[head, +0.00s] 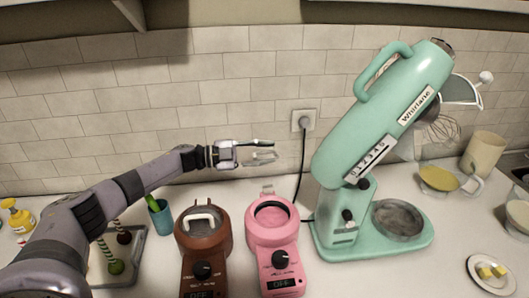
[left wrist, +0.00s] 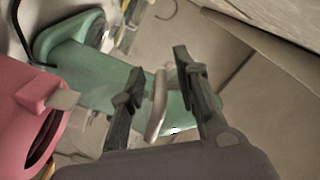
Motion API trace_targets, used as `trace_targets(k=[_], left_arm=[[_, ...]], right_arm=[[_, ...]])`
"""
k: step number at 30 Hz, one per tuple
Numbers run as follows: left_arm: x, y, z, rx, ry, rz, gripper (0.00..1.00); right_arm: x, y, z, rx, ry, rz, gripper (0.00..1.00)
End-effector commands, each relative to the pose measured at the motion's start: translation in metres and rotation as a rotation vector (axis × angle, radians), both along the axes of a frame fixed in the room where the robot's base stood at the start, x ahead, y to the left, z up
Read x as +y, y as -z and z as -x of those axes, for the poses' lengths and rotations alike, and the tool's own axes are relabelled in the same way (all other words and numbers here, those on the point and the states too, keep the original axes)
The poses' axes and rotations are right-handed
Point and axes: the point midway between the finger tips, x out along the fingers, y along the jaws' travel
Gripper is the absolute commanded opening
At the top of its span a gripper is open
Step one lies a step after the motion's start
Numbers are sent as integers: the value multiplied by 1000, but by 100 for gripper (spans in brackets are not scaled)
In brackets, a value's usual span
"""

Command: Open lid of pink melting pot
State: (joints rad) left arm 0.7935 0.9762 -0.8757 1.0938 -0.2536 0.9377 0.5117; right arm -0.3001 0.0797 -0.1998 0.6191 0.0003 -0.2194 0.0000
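My left gripper (head: 272,149) is above and behind the pot, near the wall. In the left wrist view the pink pot (left wrist: 30,110) is at the left edge. A pale bar like a handle (left wrist: 158,105) shows between the spread fingers (left wrist: 160,82), with space beside it. The lid's panel is hard to make out, so I cannot tell its angle. My right gripper is out of view.
A brown melting pot (head: 202,240) with a pale handle on top stands just left of the pink one. A tall turquoise mixer (head: 385,110) stands close on the right. A teal cup (head: 161,218) is left, and a black cord hangs behind.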

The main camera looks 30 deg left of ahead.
Motion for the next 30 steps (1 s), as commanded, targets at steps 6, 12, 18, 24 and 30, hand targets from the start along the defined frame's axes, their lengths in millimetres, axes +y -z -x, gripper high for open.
trace_targets(k=[6,12,18,24,30], left_arm=[[21,1,15,2,-4,-3,29],[56,1,41,4,-5,-2,29],[84,-1,61,1,-3,-1,29],[96,-2,70,-1,-1,-1,29],[96,-2,71,-1,-1,0,29]], right_arm=[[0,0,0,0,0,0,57],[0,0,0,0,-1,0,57],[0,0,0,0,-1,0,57],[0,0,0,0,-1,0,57],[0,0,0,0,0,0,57]])
